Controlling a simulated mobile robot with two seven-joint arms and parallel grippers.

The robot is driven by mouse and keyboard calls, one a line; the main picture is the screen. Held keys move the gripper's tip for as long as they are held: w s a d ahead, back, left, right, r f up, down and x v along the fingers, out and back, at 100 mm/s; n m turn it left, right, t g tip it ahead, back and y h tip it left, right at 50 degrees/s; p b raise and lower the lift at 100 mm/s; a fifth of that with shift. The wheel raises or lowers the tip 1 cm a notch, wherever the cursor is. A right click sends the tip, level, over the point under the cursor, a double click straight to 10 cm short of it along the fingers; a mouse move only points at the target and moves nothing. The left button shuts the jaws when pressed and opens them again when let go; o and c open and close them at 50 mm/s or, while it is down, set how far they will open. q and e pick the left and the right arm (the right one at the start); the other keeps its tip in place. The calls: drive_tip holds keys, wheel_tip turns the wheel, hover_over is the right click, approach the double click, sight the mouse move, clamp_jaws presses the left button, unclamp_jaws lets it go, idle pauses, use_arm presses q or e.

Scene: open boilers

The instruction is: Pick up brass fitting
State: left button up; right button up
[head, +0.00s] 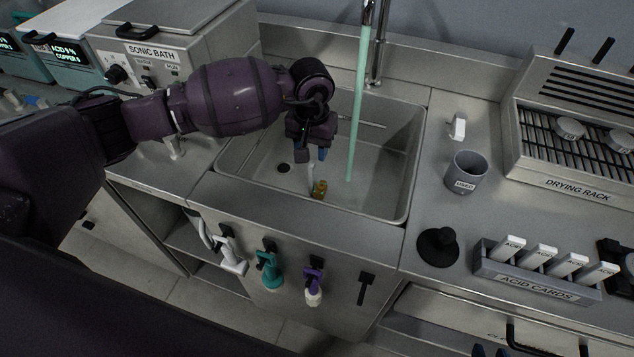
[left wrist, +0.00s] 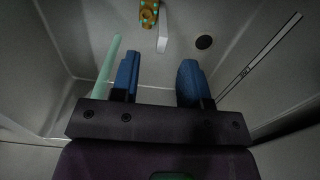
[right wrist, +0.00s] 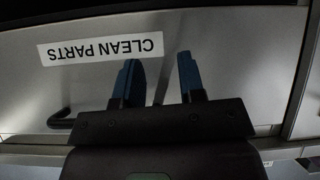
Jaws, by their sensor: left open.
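The brass fitting (head: 319,189) is a small gold-coloured piece inside the sink basin, near its front wall. In the left wrist view the brass fitting (left wrist: 148,14) shows at the top edge, partly cut off, with green spots on it. My left gripper (head: 312,156) is over the basin, above and behind the fitting, and apart from it. In the left wrist view its blue fingers (left wrist: 158,80) are spread with nothing between them. My right gripper (right wrist: 160,82) shows only in the right wrist view, fingers apart and empty, facing a panel labelled CLEAN PARTS.
The metal sink (head: 398,170) surrounds my left gripper with raised walls. A pale green stream (head: 358,110) comes down beside it from the tap. A white strip (left wrist: 163,38) is next to the fitting. A grey cup (head: 466,172) and card holder (head: 535,283) stand right of the sink.

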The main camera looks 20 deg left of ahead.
sight(312, 163)
use_arm(q)
drive_tip(key=shift+w+a+f, duration=0.1)
drive_tip(key=shift+w+f, duration=0.05)
drive_tip(key=shift+f, duration=1.4)
drive_tip(key=shift+w+a+f, duration=0.1)
drive_tip(key=shift+f, duration=1.4)
clamp_jaws()
